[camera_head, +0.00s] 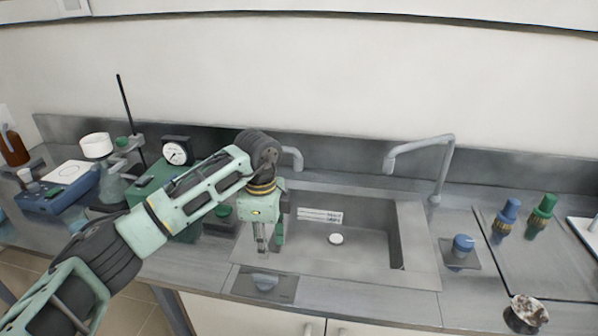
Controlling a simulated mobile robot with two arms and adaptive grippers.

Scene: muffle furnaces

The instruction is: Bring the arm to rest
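My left arm comes in from the lower left, pale green with dark joints. Its gripper (269,246) points down over the left end of the sink (345,262). I see no object held in it. The fingers are seen nearly edge-on, so I cannot tell whether they are open or shut. The arm hides part of a green box (150,187) with a round dial gauge (175,153) behind it. My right gripper is not in view.
Faucets (420,148) rise behind the sink. A blue knob (463,243), blue (507,215) and green (541,213) valves and a stained cup (526,312) stand on the right. A blue device (62,197), a flask (112,186) and a brown bottle (14,147) stand on the left.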

